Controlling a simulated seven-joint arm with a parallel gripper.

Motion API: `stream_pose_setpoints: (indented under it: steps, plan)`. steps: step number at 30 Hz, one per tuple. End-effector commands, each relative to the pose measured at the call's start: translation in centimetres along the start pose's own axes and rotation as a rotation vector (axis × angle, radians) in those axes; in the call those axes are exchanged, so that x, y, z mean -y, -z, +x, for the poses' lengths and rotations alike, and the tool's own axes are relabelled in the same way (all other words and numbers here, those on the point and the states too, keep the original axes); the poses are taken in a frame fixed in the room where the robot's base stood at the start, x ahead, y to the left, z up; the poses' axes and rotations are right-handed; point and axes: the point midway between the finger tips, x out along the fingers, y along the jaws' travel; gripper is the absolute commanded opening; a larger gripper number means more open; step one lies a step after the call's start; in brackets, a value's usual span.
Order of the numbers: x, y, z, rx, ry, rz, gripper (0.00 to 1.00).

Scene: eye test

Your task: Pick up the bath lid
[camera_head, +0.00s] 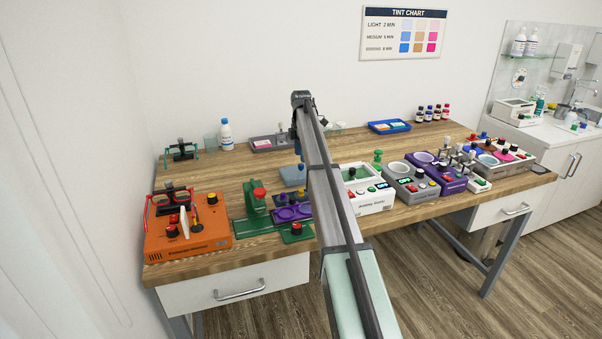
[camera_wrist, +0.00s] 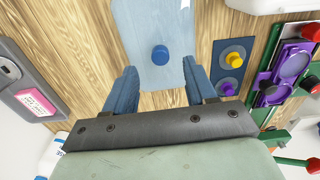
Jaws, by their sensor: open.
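A flat pale blue plate with a round blue knob (camera_wrist: 160,54) looks like the bath lid (camera_wrist: 145,30). In the head view the lid (camera_head: 290,178) lies on the wooden table, left of my arm, partly hidden by it. Whether a bath is beneath it is not clear. My gripper (camera_wrist: 160,67) has blue fingers spread apart with nothing between them. The knob shows just ahead of the gap between the fingertips, apart from both. In the head view my gripper (camera_head: 298,146) is above the lid, mostly hidden by my own arm.
A grey tray with a pink card (camera_wrist: 30,95) is to the left. An orange device (camera_head: 190,240) stands at the table's left end.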

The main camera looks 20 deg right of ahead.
Motion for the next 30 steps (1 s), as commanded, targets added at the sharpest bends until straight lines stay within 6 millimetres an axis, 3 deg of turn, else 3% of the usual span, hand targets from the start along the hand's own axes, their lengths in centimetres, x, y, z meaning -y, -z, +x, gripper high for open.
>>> stream_pose_setpoints:
  steps: [10,19,30]
  plan:
    - [0.1,0.1,4.1,0.000,0.001,0.000,0.56]
    - [0.0,0.1,4.7,0.000,-0.001,0.000,0.56]
    - [0.0,0.1,4.7,0.000,0.000,0.000,0.20]
